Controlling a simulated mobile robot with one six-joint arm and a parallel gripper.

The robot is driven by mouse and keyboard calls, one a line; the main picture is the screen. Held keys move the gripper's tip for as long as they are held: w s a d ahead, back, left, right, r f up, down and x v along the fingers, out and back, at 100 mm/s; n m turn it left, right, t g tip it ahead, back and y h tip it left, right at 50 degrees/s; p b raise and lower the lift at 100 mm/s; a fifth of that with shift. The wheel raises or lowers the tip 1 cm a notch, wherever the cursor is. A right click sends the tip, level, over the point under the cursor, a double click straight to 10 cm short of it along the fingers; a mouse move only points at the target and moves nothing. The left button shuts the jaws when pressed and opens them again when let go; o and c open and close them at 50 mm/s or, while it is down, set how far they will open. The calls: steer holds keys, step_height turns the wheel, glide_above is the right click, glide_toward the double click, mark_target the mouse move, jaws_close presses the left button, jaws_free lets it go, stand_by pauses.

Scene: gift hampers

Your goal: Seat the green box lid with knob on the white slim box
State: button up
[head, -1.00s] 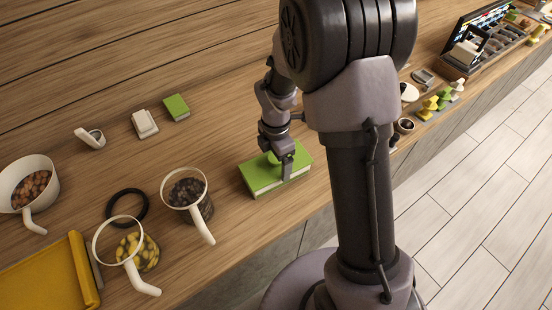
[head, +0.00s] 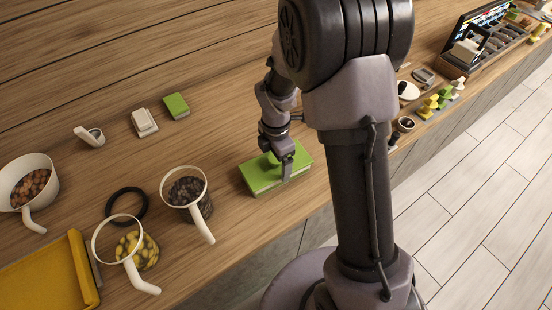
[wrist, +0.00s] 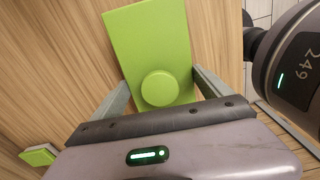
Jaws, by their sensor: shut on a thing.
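The green box lid (head: 262,178) is a flat rectangle with a round green knob, which shows clearly in the wrist view (wrist: 159,88). In the head view the lid lies flat at the counter's front edge, directly over the white slim box. Little of the box shows beneath it, and I cannot tell whether the lid's rim is fully down. My gripper (head: 284,163) points down over the lid and is shut on its knob, with one finger on each side in the wrist view (wrist: 161,80).
A small white box (head: 144,122) and a small green box (head: 176,105) lie behind to the left. Handled containers (head: 187,190) and a yellow tray (head: 45,275) stand at the left. Small yellow and green pieces (head: 430,103) are at the right. The counter behind the lid is clear.

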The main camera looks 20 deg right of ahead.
steer(key=o, duration=1.3)
step_height(320, 180, up, 17)
steer(key=p, duration=0.5)
steer(key=s+a+m+t+b, duration=0.1)
steer(key=s+m+t+b, duration=0.1)
steer(key=s+m+b, duration=0.2)
steer(key=s+a+m+t+y+b, duration=0.1)
steer(key=s+m+b, duration=0.3)
steer(key=s+m, duration=0.4)
steer(key=s+a+m+t+y+b, duration=0.1)
steer(key=s+m+b, duration=0.4)
steer(key=m, duration=0.8)
steer(key=shift+s+a+r+t, duration=0.1)
steer(key=shift+s+a+t, duration=0.15)
steer(key=shift+s+t, duration=0.25)
steer(key=shift+s+a+r+t, duration=0.1)
steer(key=shift+s+a+t, duration=0.1)
steer(key=shift+s+t, duration=0.25)
